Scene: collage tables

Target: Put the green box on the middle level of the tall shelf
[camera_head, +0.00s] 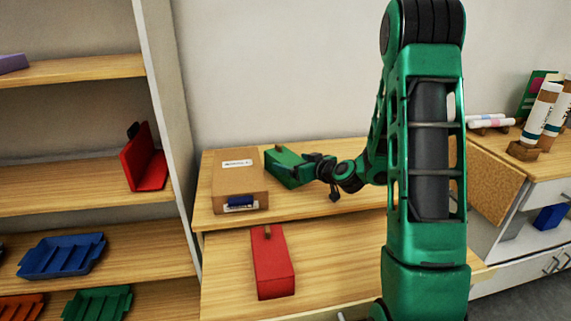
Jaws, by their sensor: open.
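The green box (284,162) lies on the upper level of the low wooden table, just right of a cardboard box. My gripper (312,168) is open at the right end of the green box. The fingertips are small and dark here, so I cannot tell whether they touch it or sit around it. The tall shelf (75,70) stands at the left with several wooden levels in view. One level (60,195) holds a red bookend-like piece at its right end and has bare board to the left.
The cardboard box (240,180) stands close left of the green box. A red box (270,265) lies on the table's lower level. A blue tray (62,255) and a green tray (98,303) are low on the shelf. The shelf's white upright (165,90) separates it from the table.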

